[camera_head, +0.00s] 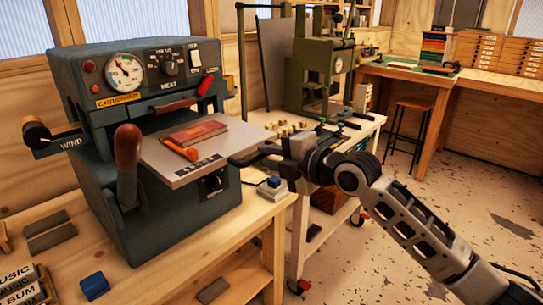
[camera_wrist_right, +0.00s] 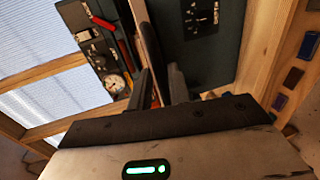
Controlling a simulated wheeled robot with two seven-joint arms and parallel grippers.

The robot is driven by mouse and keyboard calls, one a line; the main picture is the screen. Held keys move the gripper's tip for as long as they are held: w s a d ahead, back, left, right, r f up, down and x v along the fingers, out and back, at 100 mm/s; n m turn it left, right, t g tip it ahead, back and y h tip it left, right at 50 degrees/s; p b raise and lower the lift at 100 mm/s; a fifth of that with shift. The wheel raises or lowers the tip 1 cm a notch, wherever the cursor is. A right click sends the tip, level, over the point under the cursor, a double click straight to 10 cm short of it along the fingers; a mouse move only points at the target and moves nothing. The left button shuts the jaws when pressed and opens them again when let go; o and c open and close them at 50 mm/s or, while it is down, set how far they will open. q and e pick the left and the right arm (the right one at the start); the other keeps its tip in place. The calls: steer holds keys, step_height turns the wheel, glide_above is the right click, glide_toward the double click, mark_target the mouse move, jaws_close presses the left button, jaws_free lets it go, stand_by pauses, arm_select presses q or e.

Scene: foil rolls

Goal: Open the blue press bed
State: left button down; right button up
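The blue-grey press (camera_head: 150,75) stands on the wooden bench at the left. Its flat bed (camera_head: 222,160) sticks out from the front, with a red book (camera_head: 198,132) and an orange-handled tool (camera_head: 180,149) on top. My right gripper (camera_head: 247,158) is at the bed's right edge. In the right wrist view, its narrowly spaced fingers (camera_wrist_right: 158,84) stand either side of the bed's edge (camera_wrist_right: 149,40), and it looks shut on it. The exact contact is partly hidden. My left gripper is not in view.
A lever with a brown handle (camera_head: 128,150) stands at the press front. A blue block (camera_head: 94,285) and grey bars (camera_head: 48,230) lie on the bench. A green machine (camera_head: 320,75) stands on a cart behind. Open floor lies at the right.

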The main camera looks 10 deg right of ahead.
steer(key=shift+o, duration=0.8)
steer(key=b+v, duration=0.2)
steer(key=v, duration=1.4)
steer(key=shift+b, duration=0.4)
steer(key=shift+f, duration=0.1)
steer(key=s+a+f+m+h, duration=0.1)
steer(key=s+a+f+m, duration=0.1)
steer(key=f+m, duration=0.6)
steer(key=s+a+f+m+h, duration=0.1)
steer(key=s+a+f+m, duration=0.15)
steer(key=f, duration=0.95)
steer(key=s+f+m+g+h, duration=0.1)
steer(key=s+f+m+h, duration=0.3)
steer(key=s+f+m, duration=0.8)
step_height(320, 180, down, 4)
steer(key=shift+s+r+m+g, duration=0.2)
steer(key=shift+s+m+g, duration=0.15)
steer(key=shift+s, duration=0.4)
